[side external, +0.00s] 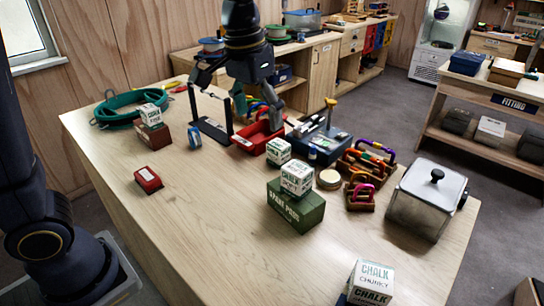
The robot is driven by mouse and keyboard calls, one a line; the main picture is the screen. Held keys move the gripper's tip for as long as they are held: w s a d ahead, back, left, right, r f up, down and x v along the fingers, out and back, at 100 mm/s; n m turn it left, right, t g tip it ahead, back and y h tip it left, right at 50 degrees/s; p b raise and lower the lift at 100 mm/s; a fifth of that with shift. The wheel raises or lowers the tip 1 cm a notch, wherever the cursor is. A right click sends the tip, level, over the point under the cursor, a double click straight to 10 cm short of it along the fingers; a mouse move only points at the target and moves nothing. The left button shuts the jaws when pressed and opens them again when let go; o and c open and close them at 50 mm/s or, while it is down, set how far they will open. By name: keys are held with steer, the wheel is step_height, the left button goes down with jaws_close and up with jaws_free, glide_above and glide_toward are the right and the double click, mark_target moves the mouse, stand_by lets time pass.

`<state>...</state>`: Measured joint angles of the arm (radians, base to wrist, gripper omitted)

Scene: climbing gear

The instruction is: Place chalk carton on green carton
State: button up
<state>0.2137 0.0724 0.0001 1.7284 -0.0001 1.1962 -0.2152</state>
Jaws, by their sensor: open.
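The green carton (293,212) stands on the table right of centre. A white chalk carton (297,178) with green lettering rests on top of it, upright. Another small white chalk carton (278,151) stands just behind the green one. More chalk cartons show at the front edge (371,282) and on a brown-red box (150,114) at the left; which one the task means I cannot tell. My gripper (240,100) is open and appears empty, above the back of the table, behind and left of the green carton and apart from it.
A black stand (211,130) and a red tray (258,136) lie under my gripper. Colourful carabiners (368,162), a blue caddy (318,147) and a lidded metal container (425,200) stand at the right. A red box (148,180) sits at left; the front-left tabletop is clear.

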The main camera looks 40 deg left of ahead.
steer(key=s+a+f+t, duration=0.1)
steer(key=s+a, duration=0.3)
steer(key=s, duration=0.4)
steer(key=s+a+f+t, duration=0.1)
steer(key=s+a+t, duration=0.2)
steer(key=s, duration=0.6)
steer(key=shift+a+f, duration=0.3)
steer(key=shift+a, duration=0.2)
